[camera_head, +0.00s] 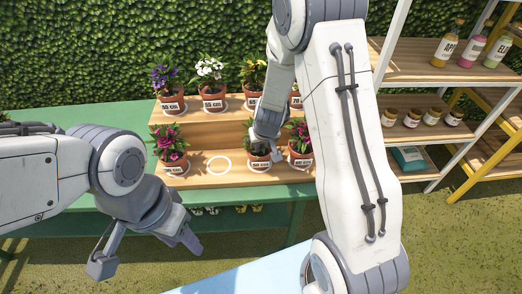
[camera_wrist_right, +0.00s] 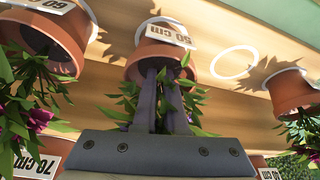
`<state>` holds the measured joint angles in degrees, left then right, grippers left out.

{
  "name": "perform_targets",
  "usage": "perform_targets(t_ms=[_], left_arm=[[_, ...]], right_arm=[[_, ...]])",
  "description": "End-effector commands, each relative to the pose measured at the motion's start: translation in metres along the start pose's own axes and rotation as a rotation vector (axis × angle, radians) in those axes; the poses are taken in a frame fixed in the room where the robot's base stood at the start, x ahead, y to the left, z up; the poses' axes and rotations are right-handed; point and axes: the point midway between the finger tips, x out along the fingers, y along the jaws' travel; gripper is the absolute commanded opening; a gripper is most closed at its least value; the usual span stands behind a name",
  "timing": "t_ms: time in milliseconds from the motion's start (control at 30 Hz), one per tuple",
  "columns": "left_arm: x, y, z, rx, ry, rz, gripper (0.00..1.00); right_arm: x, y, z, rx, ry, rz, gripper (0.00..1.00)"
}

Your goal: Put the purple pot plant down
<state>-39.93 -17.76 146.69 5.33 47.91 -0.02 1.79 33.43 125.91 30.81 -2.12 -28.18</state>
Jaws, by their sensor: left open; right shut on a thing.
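My right gripper (camera_head: 266,146) is shut on a terracotta pot plant (camera_head: 257,160) at the lower step of the wooden stand (camera_head: 228,178). My left gripper (camera_head: 146,256) is open and empty in front of the stand.
Magenta-flowered pots stand close on the right (camera_head: 300,158) and, past the empty ring, on the left (camera_head: 173,161). Several pots, including a purple-flowered one (camera_head: 165,84), stand on the upper step. Shelves with jars and bottles (camera_head: 447,47) stand at the right. The green table (camera_head: 110,125) has free room at left.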

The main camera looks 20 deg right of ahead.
Motion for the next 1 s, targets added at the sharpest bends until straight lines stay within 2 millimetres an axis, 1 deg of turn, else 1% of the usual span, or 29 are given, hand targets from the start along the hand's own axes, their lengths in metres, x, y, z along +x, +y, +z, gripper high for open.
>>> perform_targets(t_ms=[167,300,333,367,400,667,767,867,1000], left_arm=[[-0.002,0.0,0.0,0.0,0.001,0.0,0.5],[0.003,0.0,0.0,0.0,0.001,0.0,0.5],[0.002,0.0,0.0,0.0,0.001,0.0,0.5],[0.001,0.0,0.0,0.0,0.001,0.0,0.5],[0.001,0.0,0.0,0.0,0.001,0.0,0.5],[0.001,0.0,0.0,0.0,0.001,0.0,0.5],[-0.002,0.0,0.0,0.0,0.0,0.0,0.5],[-0.012,0.001,-0.001,0.0,0.0,0.0,0.5],[-0.033,0.002,-0.002,0.0,0.0,0.0,0.5]], right_arm=[[-0.002,0.0,-0.002,0.0,0.003,0.0,0.0],[0.003,0.0,0.0,0.0,0.003,0.0,0.0],[0.002,0.0,0.001,0.0,0.0,0.0,0.21],[0.001,0.0,0.001,0.0,0.0,0.0,0.32],[0.001,0.0,0.001,0.0,0.0,0.0,0.39],[0.001,0.0,0.0,0.0,0.0,0.0,0.39],[-0.002,0.0,-0.001,0.0,0.0,0.0,0.39],[-0.015,0.0,-0.003,0.0,0.001,0.0,0.39],[-0.046,-0.001,-0.004,0.0,0.002,0.0,0.39]])
